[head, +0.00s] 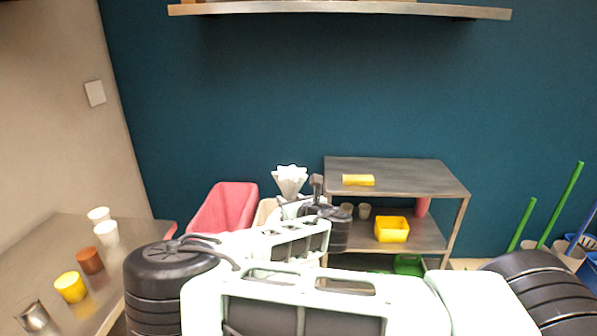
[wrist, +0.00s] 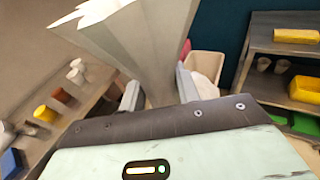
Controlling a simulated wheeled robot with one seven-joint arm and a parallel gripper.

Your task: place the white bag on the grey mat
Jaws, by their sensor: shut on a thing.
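The white bag (head: 290,180) has a pleated, open top and narrows downward. It is upright in the head view and fills the upper left of the wrist view (wrist: 135,45), leaning a little to the left there. My gripper (wrist: 158,95) is shut on its narrow lower end, with one finger on each side. In the head view my gripper (head: 298,209) is partly hidden by my own arm, and the bag is up in the air in front of the blue wall. I cannot make out a grey mat in either view.
A counter (head: 45,250) at the left bears several cups, including a yellow cup (head: 70,287) and a brown cup (head: 90,261). A pink bin (head: 222,207) stands behind my arm. A metal shelf (head: 400,175) at the right holds a yellow bin (head: 391,230).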

